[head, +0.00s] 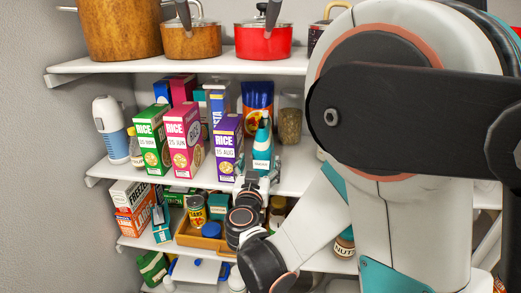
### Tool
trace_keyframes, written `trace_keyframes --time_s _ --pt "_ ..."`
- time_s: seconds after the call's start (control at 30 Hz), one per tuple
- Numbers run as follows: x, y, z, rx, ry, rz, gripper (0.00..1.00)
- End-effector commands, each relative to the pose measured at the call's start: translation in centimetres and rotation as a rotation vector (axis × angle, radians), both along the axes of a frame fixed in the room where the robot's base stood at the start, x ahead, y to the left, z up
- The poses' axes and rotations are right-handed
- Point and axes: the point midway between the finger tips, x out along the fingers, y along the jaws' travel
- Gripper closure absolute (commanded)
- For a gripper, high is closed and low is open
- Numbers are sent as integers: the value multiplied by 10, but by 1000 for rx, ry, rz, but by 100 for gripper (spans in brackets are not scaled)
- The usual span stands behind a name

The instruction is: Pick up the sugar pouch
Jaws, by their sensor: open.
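A teal pouch (262,142) with a tapered top and a white label stands upright near the front of the middle shelf. Its label is too small to read, but it looks most like the sugar pouch. My gripper (258,170) is open, just in front of the pouch's lower part, with a fingertip towards each side. The fingers hide part of the pouch's base, and I cannot tell whether they touch it.
A purple rice box (228,143) stands close left of the pouch, with pink (183,142) and green (153,148) rice boxes further left. A glass jar (290,127) and blue package (257,97) stand behind. The upper shelf (215,65) holds pots. My arm hides the right side.

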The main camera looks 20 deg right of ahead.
Motion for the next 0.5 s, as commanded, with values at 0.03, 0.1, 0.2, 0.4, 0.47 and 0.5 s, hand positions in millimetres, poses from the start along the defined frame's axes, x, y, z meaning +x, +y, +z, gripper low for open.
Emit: trace_keyframes --time_s 0.03,0.1,0.2,0.4,0.47,0.5 --pt "5 -2 0 0 0 0 26" --pt "9 -4 0 0 0 0 26" --pt "12 -6 0 0 0 0 26" --pt "27 -17 3 -1 0 -2 26" --pt "34 -23 4 -1 0 -2 26" --pt "39 -26 4 -1 0 -2 26"
